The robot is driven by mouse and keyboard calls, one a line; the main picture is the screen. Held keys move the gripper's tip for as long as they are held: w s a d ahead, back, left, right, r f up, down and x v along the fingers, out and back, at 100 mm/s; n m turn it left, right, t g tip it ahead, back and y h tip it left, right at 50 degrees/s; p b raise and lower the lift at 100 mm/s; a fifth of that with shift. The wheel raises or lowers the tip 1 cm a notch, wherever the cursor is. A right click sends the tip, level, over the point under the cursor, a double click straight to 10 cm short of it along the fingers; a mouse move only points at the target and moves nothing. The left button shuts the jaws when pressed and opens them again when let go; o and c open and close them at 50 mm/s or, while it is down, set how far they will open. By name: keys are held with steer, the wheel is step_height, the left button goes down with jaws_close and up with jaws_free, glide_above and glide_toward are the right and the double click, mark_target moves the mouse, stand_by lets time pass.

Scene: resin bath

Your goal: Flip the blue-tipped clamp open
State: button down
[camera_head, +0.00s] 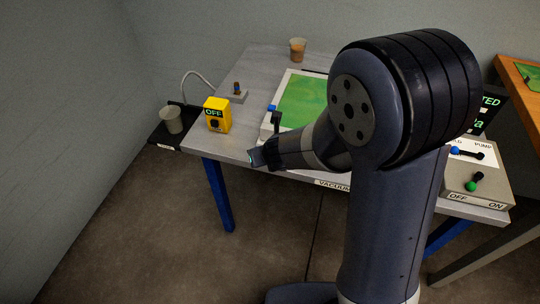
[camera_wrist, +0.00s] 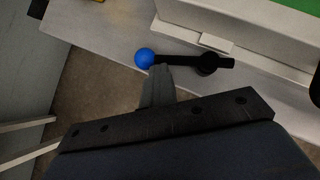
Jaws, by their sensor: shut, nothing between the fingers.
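The blue-tipped clamp shows in the wrist view as a black lever (camera_wrist: 184,61) with a round blue tip (camera_wrist: 145,57) at its left end and a dark round pivot (camera_wrist: 208,63) to the right. In the head view, a small blue spot (camera_head: 271,107) shows above my wrist, near the left edge of the white tray (camera_head: 266,128). My gripper (camera_head: 253,157) is shut and empty at the table's front edge. In the wrist view its fingertips (camera_wrist: 157,70) are close below the lever, just right of the blue tip. I cannot tell whether they touch.
The tray holds a green sheet (camera_head: 304,100) on the grey table (camera_head: 262,60). A yellow switch box (camera_head: 217,115) marked OFF stands to the left. A cup (camera_head: 297,50) stands at the back. A pump control box (camera_head: 478,182) is at the right. Floor lies open in front.

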steer(key=m+h, duration=0.1)
steer(key=m, duration=0.1)
steer(key=shift+w+a+m+h+p, duration=0.3)
steer(key=shift+w+a+m+h, duration=0.05)
steer(key=shift+a+m+h, duration=0.05)
steer(key=shift+w+a+t, duration=0.1)
steer(key=shift+w+t, duration=0.2)
steer(key=shift+w, duration=0.2)
